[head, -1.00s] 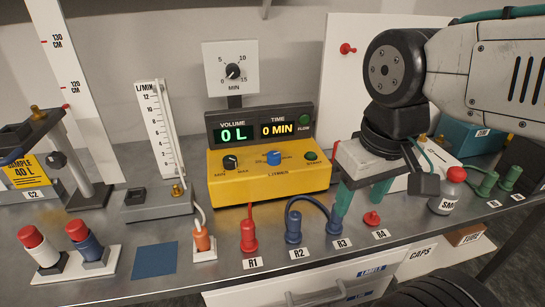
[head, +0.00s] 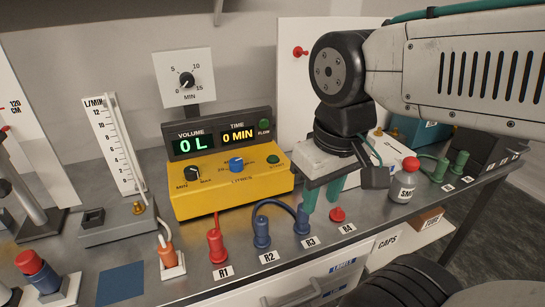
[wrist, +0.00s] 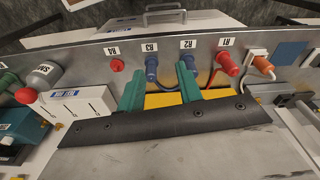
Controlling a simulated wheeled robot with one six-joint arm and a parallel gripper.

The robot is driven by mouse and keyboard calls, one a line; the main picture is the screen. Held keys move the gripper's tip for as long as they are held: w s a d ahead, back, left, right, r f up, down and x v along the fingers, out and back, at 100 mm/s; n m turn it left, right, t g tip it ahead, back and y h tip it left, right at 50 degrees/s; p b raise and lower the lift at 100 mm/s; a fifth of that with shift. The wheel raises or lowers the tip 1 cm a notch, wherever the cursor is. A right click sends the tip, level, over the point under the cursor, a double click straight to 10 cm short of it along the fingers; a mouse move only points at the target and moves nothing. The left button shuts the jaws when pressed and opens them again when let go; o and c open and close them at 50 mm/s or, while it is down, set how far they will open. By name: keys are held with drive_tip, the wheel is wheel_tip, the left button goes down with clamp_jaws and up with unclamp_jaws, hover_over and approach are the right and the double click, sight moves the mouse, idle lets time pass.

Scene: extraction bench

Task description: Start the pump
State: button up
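The yellow pump (head: 210,191) stands on the bench, left of my gripper in the head view. Its green START button (head: 273,159) is on the sloped top at the right. Its MIN–MAX knob (head: 191,173) is black and its LITRES knob (head: 236,164) blue. Its displays (head: 226,138) read 0 L and 0 MIN. My gripper (head: 322,198) points down at the right of the pump, its teal fingers apart with nothing held. In the wrist view the open fingers (wrist: 160,85) show with part of the yellow pump (wrist: 163,100) behind; the button is hidden there.
Plugs R1 (head: 217,245), R2 (head: 262,233) and R3 (head: 301,220) and red cap R4 (head: 337,214) line the front edge. A red-capped bottle (head: 403,184) stands right of my gripper. A flow meter (head: 113,150) is at the left. A dial panel (head: 183,77) rises behind the pump.

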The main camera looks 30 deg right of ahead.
clamp_jaws()
idle(1.4)
